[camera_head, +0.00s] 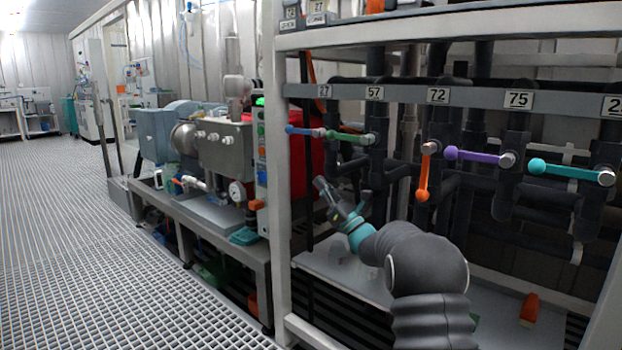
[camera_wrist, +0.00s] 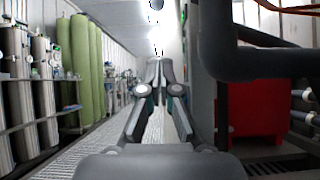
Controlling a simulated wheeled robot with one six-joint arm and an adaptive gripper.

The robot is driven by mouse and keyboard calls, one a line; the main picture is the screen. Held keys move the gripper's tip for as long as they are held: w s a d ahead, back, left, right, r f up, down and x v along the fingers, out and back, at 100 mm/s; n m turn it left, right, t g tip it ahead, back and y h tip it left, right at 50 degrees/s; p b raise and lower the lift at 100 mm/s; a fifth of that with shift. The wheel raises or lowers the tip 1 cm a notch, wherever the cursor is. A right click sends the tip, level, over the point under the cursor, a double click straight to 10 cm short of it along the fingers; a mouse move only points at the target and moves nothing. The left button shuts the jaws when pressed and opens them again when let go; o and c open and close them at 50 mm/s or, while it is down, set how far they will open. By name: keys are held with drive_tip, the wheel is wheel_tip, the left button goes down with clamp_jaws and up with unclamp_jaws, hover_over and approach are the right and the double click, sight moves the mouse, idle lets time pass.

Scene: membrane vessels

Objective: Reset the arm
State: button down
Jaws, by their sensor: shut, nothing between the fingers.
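My arm reaches into the pipe rack in the head view, below the row of coloured valve handles. My gripper (camera_head: 322,184) points up and to the left, close to the rack's front post. In the wrist view my gripper (camera_wrist: 158,62) has its two fingertips together with nothing between them. It faces down a long aisle. The left part of the rack's pipes is partly hidden behind my arm in the head view.
Valve handles in blue (camera_head: 305,131), green (camera_head: 343,137), orange (camera_head: 423,178), purple (camera_head: 478,156) and teal (camera_head: 560,171) sit on the rack. A dark pipe (camera_wrist: 265,62) and a red tank (camera_wrist: 255,108) are close on the right in the wrist view. The grated floor (camera_head: 90,240) is clear.

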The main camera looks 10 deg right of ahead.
drive_tip(key=r+m+h, duration=0.1)
drive_tip(key=m+h, duration=0.1)
drive_tip(key=r+m+t+h, duration=0.1)
drive_tip(key=m+h, duration=0.1)
drive_tip(key=m, duration=0.1)
drive_tip(key=s+d+r+m+t+h, duration=0.1)
drive_tip(key=r+m+h, duration=0.1)
drive_tip(key=shift+m, duration=0.4)
drive_tip(key=s+d+m+g+h, duration=0.4)
drive_tip(key=s+m+h, duration=0.7)
drive_tip(key=m, duration=0.7)
drive_tip(key=s+a+f+m+g, duration=0.1)
drive_tip(key=s+f+m+g, duration=0.4)
drive_tip(key=s, duration=0.8)
drive_tip(key=s+a+f+m+g, duration=0.1)
drive_tip(key=s+f+m+g, duration=0.2)
drive_tip(key=s+f+m, duration=0.8)
drive_tip(key=s+f+m+g, duration=0.2)
drive_tip(key=s+f+g, duration=0.15)
drive_tip(key=s, duration=1.25)
wheel_tip(320, 180, up, 11)
drive_tip(key=p, duration=1)
drive_tip(key=shift+s+a+f+p, duration=0.2)
drive_tip(key=shift+s+a+p, duration=0.05)
drive_tip(key=shift+s+p, duration=0.15)
